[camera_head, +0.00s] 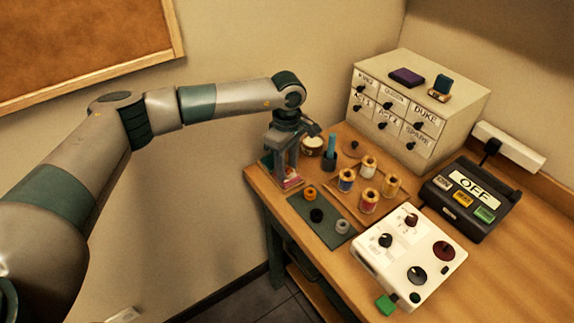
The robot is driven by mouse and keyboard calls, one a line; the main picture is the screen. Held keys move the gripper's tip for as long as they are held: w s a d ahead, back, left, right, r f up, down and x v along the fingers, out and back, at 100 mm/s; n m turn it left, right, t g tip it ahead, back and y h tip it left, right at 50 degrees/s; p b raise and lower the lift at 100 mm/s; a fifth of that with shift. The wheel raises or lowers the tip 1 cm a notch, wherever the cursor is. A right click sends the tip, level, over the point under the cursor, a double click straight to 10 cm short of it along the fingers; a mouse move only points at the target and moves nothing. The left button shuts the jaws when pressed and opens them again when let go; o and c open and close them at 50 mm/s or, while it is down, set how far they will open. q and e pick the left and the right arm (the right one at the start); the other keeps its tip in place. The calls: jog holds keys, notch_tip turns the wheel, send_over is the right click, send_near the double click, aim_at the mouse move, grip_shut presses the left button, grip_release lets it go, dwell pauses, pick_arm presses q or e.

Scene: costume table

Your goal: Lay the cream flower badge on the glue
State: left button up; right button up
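My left gripper (286,172) points down at the table's far left corner, over a small flat pink and white item (291,182). The fingers partly hide this item, and I cannot tell whether they touch it or hold anything. I cannot clearly make out the cream flower badge or the glue. A round cream-topped pot or tin (312,143) stands just right of the gripper, and I cannot tell what it holds. My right gripper is not in view.
A green mat (325,229) holds small orange, black and grey pieces. Several thread spools (368,201) stand right of it. A teal-topped holder (329,158) stands behind. A white control box (408,257), a black OFF box (466,199) and a drawer cabinet (455,97) fill the right side.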

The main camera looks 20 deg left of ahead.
aim_at(287, 170)
pick_arm(q)
jog(key=o, duration=0.3)
jog(key=shift+r, duration=0.1)
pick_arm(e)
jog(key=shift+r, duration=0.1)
pick_arm(q)
jog(key=shift+r, duration=0.2)
notch_tip(287, 170, up, 7)
jog(key=b, duration=0.3)
jog(key=shift+f, duration=0.2)
jog(key=shift+r+b, duration=0.75)
jog(key=shift+r, duration=1.85)
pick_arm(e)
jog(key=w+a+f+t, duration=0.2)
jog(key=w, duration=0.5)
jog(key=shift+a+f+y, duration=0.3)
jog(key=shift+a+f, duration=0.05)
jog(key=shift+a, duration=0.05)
